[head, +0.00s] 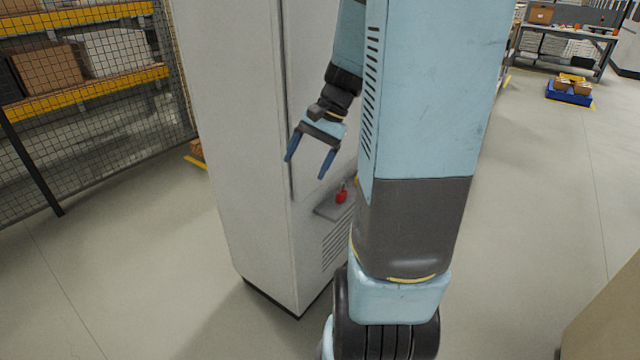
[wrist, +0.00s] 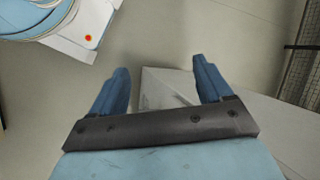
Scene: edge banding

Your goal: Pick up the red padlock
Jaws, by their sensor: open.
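The red padlock (head: 341,195) sits on a small grey shelf (head: 330,208) that sticks out from the side of a tall light-grey cabinet (head: 250,150) in the head view. My gripper (head: 308,168) is open and empty, with its two blue fingers pointing down. In the head view it appears above and to the left of the padlock, apart from it. In the wrist view the open fingers of my gripper (wrist: 155,80) show with nothing between them. The padlock cannot be made out in the wrist view.
A mesh fence (head: 90,110) with racks of boxes stands at the left. A blue pallet with boxes (head: 569,92) and a workbench (head: 565,40) are at the back right. A brown surface (head: 610,320) shows at the lower right. The floor between is open.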

